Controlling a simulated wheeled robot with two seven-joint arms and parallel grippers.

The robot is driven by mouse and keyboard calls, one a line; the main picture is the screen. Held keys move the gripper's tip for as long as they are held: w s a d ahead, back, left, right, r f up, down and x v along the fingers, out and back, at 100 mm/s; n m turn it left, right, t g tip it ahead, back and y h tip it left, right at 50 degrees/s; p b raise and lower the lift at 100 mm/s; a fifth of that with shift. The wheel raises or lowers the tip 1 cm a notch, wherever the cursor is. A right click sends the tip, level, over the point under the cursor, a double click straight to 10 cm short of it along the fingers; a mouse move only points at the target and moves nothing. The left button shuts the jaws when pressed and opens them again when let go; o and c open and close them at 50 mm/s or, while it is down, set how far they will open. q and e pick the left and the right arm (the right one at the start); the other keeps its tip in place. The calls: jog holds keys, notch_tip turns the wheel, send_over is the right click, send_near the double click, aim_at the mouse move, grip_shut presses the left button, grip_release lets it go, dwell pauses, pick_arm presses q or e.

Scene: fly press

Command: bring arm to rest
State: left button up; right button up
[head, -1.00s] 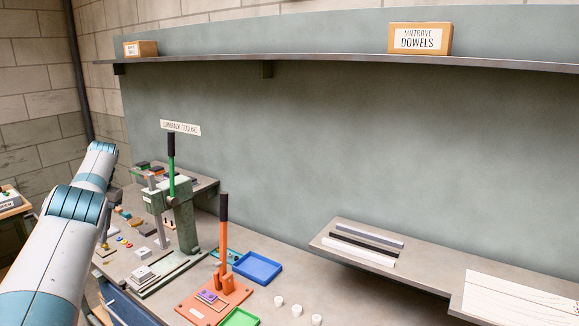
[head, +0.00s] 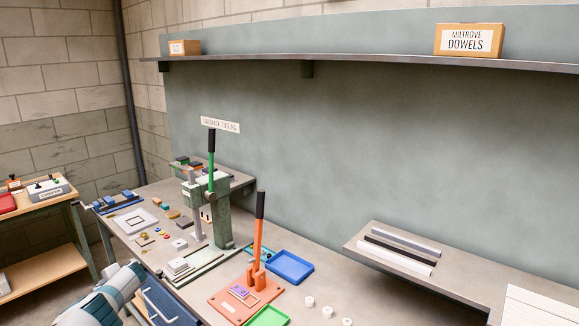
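The task names an arm to rest; two upright levers and my own arm are in view, and I cannot tell which is meant. The green fly press (head: 214,212) stands on the bench, its green lever with black grip (head: 211,160) upright. An orange press (head: 246,297) stands nearer, its black-gripped lever (head: 258,225) upright, slightly tilted. A purple piece (head: 243,293) lies on its base. My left arm shows low at the bottom left, below the bench edge; its gripper is not visible. My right gripper is out of view.
A blue tray (head: 289,267) and a green tray (head: 268,317) lie near the orange press, with small white cups (head: 327,312). A raised shelf (head: 395,255) holds bars at the right. A side table (head: 38,208) stands left. A wall shelf (head: 370,60) carries boxes.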

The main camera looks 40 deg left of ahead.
pick_arm(q)
jog(key=s+d+f+m+t+h, duration=0.1)
jog(key=s+d+f+m+t, duration=0.15)
jog(key=s+f, duration=0.65)
jog(key=s+d+f+m+t, duration=0.15)
jog(key=s+f+m, duration=0.35)
jog(key=s, duration=0.6)
jog(key=s+d+f+n+h, duration=0.1)
jog(key=s+d+f+h, duration=0.15)
jog(key=d+f, duration=0.75)
jog(key=s+d+f+n+h, duration=0.1)
jog(key=s+d+f, duration=0.1)
jog(key=d+f, duration=0.6)
jog(key=s+d+f+h, duration=0.15)
jog(key=d+f, duration=0.25)
jog(key=d, duration=0.7)
jog(key=s+d+f+n+h, duration=0.1)
jog(key=s+d+f, duration=0.1)
jog(key=d+f, duration=0.65)
jog(key=s+d+f+n+g+h, duration=0.1)
jog(key=d+f+h, duration=0.1)
jog(key=d, duration=1.5)
jog(key=s+d+f+h, duration=0.1)
jog(key=d+f, duration=0.1)
jog(key=d, duration=1.4)
notch_tip(320, 180, down, 16)
jog(key=b, duration=1.5)
jog(key=shift+s+d+b, duration=0.15)
jog(key=shift+d+b, duration=0.15)
jog(key=shift+b, duration=0.1)
